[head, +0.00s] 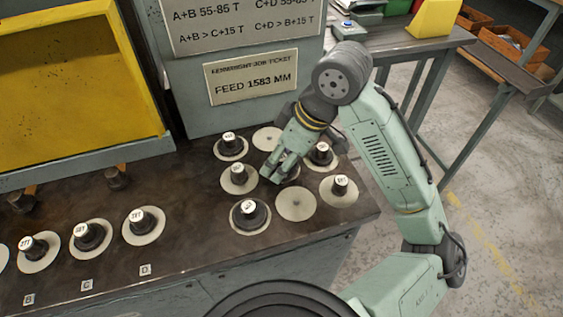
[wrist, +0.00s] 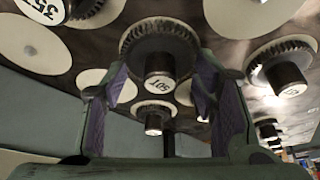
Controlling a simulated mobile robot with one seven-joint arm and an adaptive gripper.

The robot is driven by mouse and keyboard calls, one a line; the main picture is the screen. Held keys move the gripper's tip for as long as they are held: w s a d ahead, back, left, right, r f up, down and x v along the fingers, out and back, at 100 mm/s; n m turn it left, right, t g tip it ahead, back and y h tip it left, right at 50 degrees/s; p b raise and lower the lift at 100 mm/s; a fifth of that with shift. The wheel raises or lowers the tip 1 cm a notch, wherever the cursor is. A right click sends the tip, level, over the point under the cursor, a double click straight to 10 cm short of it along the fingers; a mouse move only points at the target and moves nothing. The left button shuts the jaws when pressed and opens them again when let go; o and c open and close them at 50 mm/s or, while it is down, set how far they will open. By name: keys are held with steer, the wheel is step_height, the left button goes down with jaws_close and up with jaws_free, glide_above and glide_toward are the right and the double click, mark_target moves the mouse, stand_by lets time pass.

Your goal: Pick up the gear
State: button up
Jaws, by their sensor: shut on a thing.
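My gripper (head: 275,173) is low over the bench at the cluster of gears on pale discs. In the wrist view, its purple-padded fingers (wrist: 160,92) are on both sides of a dark toothed gear (wrist: 160,42) with a hub and a white numbered label. My gripper is shut on this gear. In the head view my fingers hide it, and I cannot tell whether it is clear of its disc. Other gears stand close by: one left of my gripper (head: 239,178), one behind (head: 231,145) and one to the right (head: 320,154).
Another gear (head: 250,215) stands in front, and one (head: 340,188) at the right. Two pale discs are bare, one at the front (head: 296,204) and one at the back (head: 267,138). Gears on discs line the left front, above lettered tags. A grey panel (head: 190,105) rises behind.

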step_height(320, 180, up, 12)
steer(key=p, duration=0.1)
steer(key=shift+p, duration=0.3)
stand_by(0.3)
